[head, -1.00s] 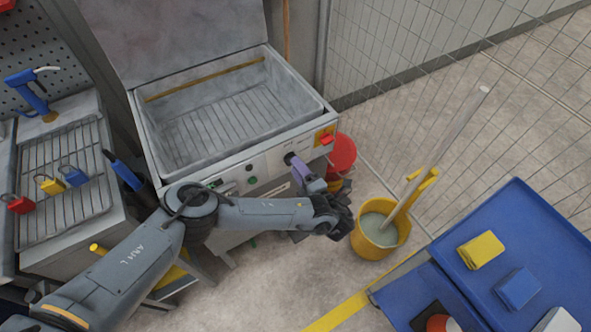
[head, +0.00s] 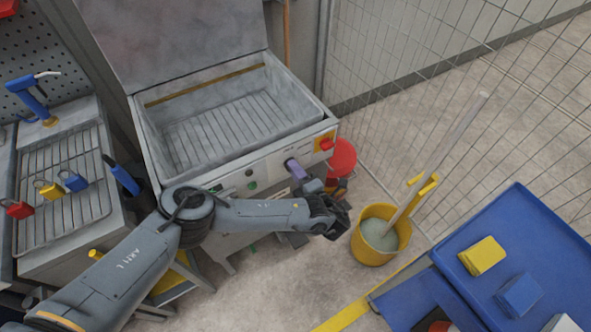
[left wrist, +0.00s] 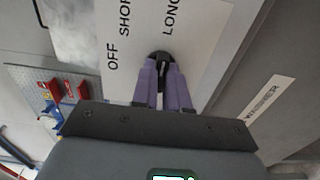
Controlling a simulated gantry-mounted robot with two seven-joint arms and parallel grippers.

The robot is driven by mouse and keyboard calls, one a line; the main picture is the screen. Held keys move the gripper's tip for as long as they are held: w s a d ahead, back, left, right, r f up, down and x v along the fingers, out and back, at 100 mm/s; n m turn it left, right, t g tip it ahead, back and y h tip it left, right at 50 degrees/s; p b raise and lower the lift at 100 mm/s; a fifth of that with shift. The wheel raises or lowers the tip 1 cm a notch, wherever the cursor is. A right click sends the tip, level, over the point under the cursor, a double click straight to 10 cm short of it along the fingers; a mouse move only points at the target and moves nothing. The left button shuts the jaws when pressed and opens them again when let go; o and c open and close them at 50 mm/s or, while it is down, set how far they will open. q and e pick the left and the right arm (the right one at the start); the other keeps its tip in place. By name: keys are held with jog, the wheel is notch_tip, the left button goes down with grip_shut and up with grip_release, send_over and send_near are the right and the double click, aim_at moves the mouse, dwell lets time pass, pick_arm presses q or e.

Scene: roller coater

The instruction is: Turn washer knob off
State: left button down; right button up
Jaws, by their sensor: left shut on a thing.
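The washer (head: 250,158) is a grey basin with its lid up and a control panel on its front. Its dark round knob (left wrist: 160,58) sits on a white plate marked OFF, SHORT and LONG in the left wrist view. My left gripper (head: 290,163) has purple fingers and reaches the panel; in the left wrist view its fingertips (left wrist: 160,64) are shut on the knob, one on each side. The fingers partly cover the knob, and I cannot tell which label it points to. In the head view the knob is hidden. My right gripper is not in view.
A red switch on a yellow plate (head: 325,142) is right of the knob. A yellow bucket (head: 367,250) with a mop stands on the floor. A blue cart (head: 565,225) is at lower right. Padlocks lie on a rack (head: 75,215) at left. A wire fence stands behind.

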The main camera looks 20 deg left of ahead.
pick_arm(q)
jog(key=shift+n, duration=0.3)
jog(key=n+p, duration=0.5)
jog(key=n, duration=1.2)
jog(key=shift+n, duration=0.4)
dwell(0.4)
jog(key=c, duration=1.1)
grip_release()
jog(key=shift+c, duration=0.2)
jog(key=shift+s+d, duration=0.1)
